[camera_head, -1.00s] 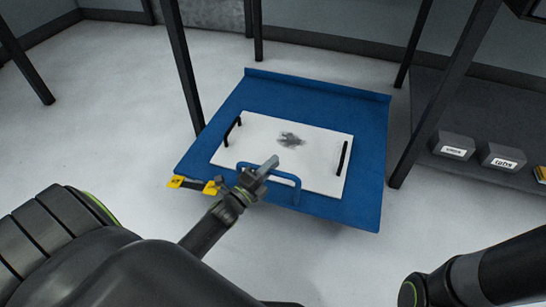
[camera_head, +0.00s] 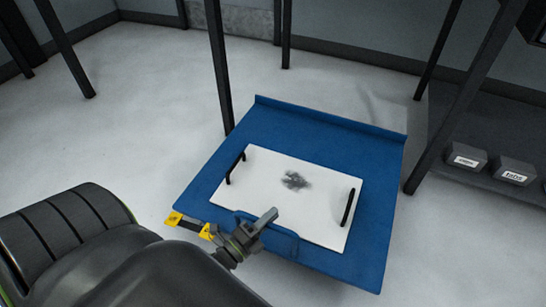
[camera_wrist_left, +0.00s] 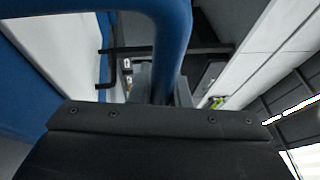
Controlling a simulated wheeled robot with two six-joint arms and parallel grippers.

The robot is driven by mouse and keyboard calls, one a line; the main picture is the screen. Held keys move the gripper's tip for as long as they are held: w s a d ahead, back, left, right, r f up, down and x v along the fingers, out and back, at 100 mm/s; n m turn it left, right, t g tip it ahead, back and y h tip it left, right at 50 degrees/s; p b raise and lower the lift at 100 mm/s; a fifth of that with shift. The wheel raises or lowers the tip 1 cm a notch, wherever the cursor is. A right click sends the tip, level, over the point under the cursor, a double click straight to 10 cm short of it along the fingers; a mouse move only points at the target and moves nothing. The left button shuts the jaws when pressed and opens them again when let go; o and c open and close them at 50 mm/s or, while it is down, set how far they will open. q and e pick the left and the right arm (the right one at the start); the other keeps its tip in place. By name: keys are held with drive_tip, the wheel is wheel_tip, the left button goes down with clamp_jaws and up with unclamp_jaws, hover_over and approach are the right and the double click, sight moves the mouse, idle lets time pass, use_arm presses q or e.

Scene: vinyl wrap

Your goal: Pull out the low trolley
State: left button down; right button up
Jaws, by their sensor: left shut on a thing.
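The low trolley (camera_head: 225,160) is a flat blue platform with a raised back lip, standing close to the floor. A blue loop handle (camera_head: 282,240) is at its near edge. A white board (camera_head: 270,205) with two black handles and a dark smudge lies on it. My left gripper (camera_head: 262,222) is at the blue handle and shut on it. My right gripper is not in the head view.
Dark table legs (camera_head: 219,75) stand behind and right of the trolley. Grey labelled boxes (camera_head: 466,160) sit on a low dark shelf at the right. A yellow and black tag (camera_head: 190,225) is at the trolley's near left corner. Pale floor (camera_head: 110,140) is open at left.

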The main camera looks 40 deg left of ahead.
use_arm(q)
drive_tip(key=shift+s+d, duration=0.1)
drive_tip(key=shift+s, duration=0.25)
drive_tip(key=c, duration=1.4)
unclamp_jaws()
drive_tip(key=shift+o, duration=0.2)
